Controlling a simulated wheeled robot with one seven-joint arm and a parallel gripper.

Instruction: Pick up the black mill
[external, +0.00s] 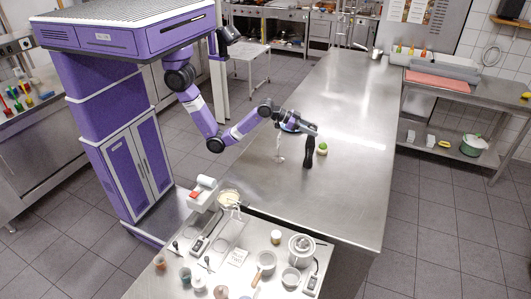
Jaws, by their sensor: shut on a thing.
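The black mill (309,154) is a dark, slim, upright shape over the long steel table (350,110). My gripper (309,134) is at the mill's top end and shut on it. The mill hangs upright below the gripper. I cannot tell whether its foot touches the table or is just above it. The fingers are small and mostly hidden at this distance.
A counter with bowls, a pot (301,247) and small jars is in front. The table's far part is clear.

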